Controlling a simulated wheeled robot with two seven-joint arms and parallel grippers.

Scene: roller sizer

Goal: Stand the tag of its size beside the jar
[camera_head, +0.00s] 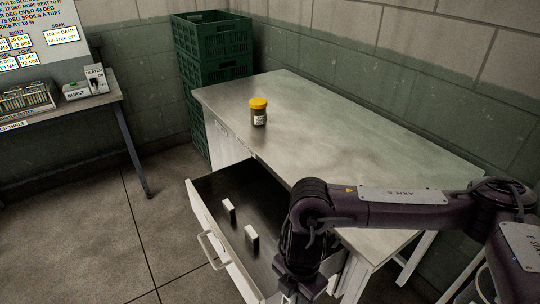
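A small jar (258,116) with a yellow lid and a white label stands upright on the steel table, near its left end. Its label is too small to read. Two small pale tags stand in the open drawer: one tag (229,211) farther back and another tag (251,240) nearer. No size marking on them is readable. My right arm comes in from the right and bends down over the right part of the drawer, hiding that part. Its fingers do not show; the arm runs down to the bottom edge of the picture. My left gripper is not in view.
The steel table (330,125) is bare around the jar. The drawer (212,188) is pulled out, its handle (212,250) facing left. Green crates (212,50) are stacked behind the table. A side bench (60,115) at left holds a rack and a small device.

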